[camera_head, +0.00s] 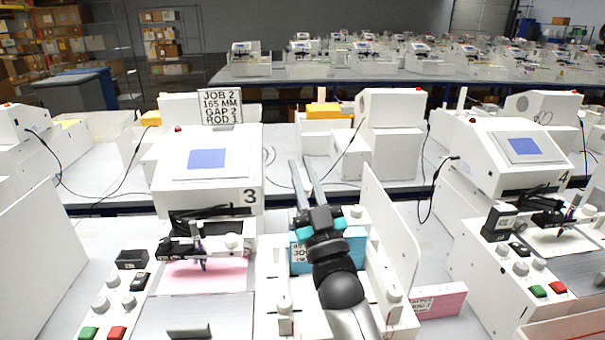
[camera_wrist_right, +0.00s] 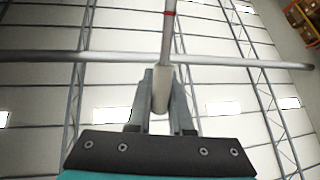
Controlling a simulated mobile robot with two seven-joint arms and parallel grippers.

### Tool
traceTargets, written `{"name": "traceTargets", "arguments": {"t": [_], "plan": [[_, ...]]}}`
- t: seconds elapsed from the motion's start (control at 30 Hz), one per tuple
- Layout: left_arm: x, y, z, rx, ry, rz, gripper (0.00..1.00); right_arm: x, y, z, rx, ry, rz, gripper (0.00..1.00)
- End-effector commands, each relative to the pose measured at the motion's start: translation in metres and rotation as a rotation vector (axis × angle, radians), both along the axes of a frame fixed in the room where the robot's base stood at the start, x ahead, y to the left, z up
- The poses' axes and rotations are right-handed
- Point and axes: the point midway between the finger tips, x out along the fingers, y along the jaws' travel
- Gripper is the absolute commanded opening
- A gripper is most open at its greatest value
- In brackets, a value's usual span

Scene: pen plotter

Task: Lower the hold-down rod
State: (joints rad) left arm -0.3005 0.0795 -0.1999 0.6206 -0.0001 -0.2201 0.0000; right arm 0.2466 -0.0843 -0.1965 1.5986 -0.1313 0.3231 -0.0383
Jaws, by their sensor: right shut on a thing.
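My right gripper (camera_head: 301,168) reaches forward over the white holder between plotter 3 (camera_head: 208,170) and plotter 4, with its fingers pointing away from the camera. In the right wrist view, its fingers (camera_wrist_right: 160,100) are shut on a pale, rounded handle (camera_wrist_right: 161,88). A thin rod with a red band (camera_wrist_right: 168,30) runs up from the handle in that view. A long grey bar (camera_wrist_right: 230,61) crosses behind it; I cannot tell which part is the hold-down rod. The handle is not discernible in the head view. My left gripper is not in view.
A sign (camera_head: 220,106) reading "JOB 2, 165 MM, GAP 2, ROD 1" stands on plotter 3. A pink sheet (camera_head: 205,276) lies under its pen. A white upright panel (camera_head: 390,225) stands right of my arm. A teal block (camera_head: 351,252) with a label is partly hidden by it.

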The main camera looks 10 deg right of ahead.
Motion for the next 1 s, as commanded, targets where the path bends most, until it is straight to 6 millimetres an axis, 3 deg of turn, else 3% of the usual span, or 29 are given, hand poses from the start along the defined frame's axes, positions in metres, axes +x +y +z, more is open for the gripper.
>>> {"name": "traceTargets", "arguments": {"t": [0.23,0.27,0.53,0.83,1.0], "plan": [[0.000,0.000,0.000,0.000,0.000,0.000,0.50,0.000,0.000,0.000,0.000,0.001,0.000,0.00],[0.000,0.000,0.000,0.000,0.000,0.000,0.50,0.000,0.000,0.000,0.000,0.001,0.000,0.20],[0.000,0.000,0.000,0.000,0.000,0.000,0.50,0.000,0.000,0.000,0.000,0.001,0.000,0.49],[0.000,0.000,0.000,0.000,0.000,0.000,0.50,-0.001,-0.001,-0.002,0.000,0.002,0.000,0.49],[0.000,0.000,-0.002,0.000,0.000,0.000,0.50,-0.014,-0.004,-0.012,-0.001,0.004,0.000,0.49]]}}
